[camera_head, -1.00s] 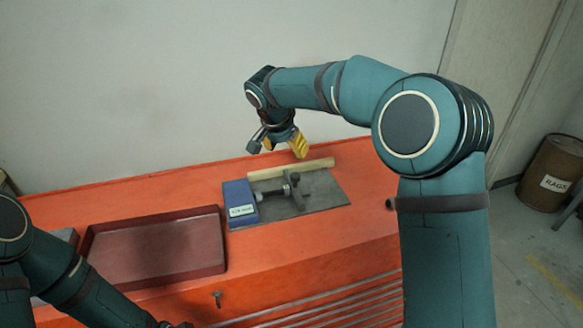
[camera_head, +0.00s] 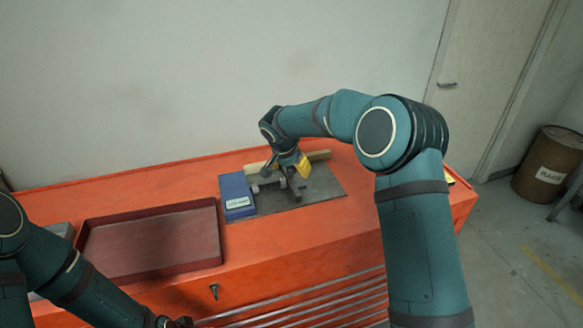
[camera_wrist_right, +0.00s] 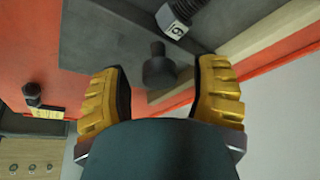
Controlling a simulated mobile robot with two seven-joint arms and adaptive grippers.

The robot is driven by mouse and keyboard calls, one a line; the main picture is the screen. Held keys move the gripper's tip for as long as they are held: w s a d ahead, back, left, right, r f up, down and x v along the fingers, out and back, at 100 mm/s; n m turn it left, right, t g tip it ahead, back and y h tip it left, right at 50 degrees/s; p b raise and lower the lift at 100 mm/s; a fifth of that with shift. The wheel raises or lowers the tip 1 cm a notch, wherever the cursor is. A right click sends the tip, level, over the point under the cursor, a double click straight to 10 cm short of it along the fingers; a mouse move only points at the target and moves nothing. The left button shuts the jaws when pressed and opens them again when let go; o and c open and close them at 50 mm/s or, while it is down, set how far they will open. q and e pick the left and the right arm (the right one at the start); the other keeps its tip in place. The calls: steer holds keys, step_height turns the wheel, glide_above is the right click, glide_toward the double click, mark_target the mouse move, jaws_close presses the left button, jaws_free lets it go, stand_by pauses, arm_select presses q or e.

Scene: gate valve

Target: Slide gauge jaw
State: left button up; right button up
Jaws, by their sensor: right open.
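The gauge sits on a dark grey plate (camera_head: 328,186) on the orange bench. It has a blue block (camera_head: 236,193) with a white label at the left and a dark sliding jaw (camera_head: 297,186) with an upright knob to its right. My right gripper (camera_head: 288,168) is open, pointing down over the jaw and partly hiding it. In the right wrist view its yellow fingers (camera_wrist_right: 160,92) stand wide apart, with the dark knob (camera_wrist_right: 158,70) in the gap between them; I see no contact.
A pale wooden strip (camera_head: 318,156) runs along the plate's back edge. A dark red tray (camera_head: 150,273) lies left of the gauge. The wall is close behind the bench. A brown drum (camera_head: 548,170) stands on the floor at the right.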

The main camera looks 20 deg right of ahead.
jaws_close()
steer(key=shift+d, duration=0.1)
steer(key=d+b, duration=0.1)
steer(key=d, duration=0.7)
